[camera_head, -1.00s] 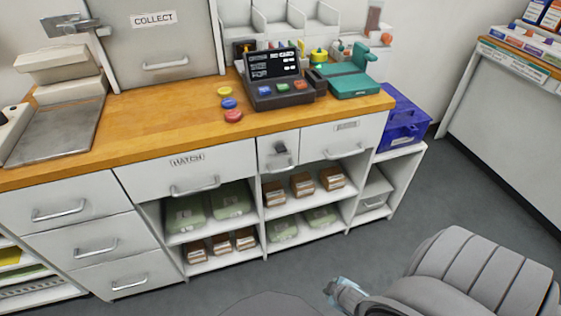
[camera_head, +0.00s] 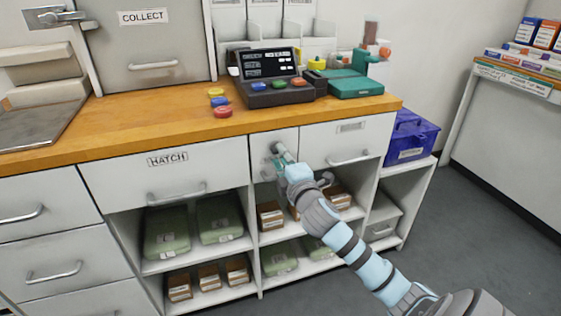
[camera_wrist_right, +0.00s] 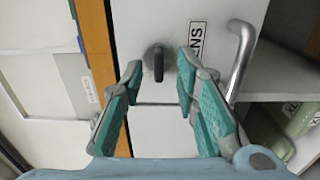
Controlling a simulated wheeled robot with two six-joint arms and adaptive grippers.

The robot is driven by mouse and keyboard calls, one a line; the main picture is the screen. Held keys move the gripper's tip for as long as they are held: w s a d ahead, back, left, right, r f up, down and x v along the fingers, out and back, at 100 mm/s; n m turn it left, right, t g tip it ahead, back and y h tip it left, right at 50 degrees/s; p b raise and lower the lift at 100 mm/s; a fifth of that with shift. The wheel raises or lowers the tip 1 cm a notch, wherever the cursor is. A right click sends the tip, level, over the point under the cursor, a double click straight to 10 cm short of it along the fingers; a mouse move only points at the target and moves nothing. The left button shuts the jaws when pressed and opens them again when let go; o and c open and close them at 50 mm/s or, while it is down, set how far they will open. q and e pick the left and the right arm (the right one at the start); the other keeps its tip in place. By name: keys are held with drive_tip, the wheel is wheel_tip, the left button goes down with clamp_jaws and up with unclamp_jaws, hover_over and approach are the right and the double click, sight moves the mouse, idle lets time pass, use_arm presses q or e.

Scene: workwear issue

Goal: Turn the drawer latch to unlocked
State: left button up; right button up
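The drawer latch (camera_wrist_right: 158,62) is a dark knob with a raised grip on a small white front panel (camera_head: 263,142) under the counter. In the right wrist view its grip runs up and down the picture. My right gripper (camera_wrist_right: 160,78) is open, with its teal finger pads on either side of the latch in that view. The latch appears just beyond the fingertips; I cannot tell whether they touch it. In the head view my right gripper (camera_head: 281,160) is at this panel and partly hides the latch. My left gripper is not in view.
The wooden counter (camera_head: 150,120) overhangs just above. A drawer with a bar handle (camera_head: 350,158) is to the right, and the HATCH drawer (camera_head: 120,180) is to the left. Open shelves with boxes lie below. A blue crate (camera_head: 412,140) stands at the right end.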

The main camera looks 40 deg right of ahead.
drive_tip(key=shift+w+d, duration=0.2)
drive_tip(key=shift+w, duration=0.45)
drive_tip(key=shift+c, duration=0.5)
clamp_jaws()
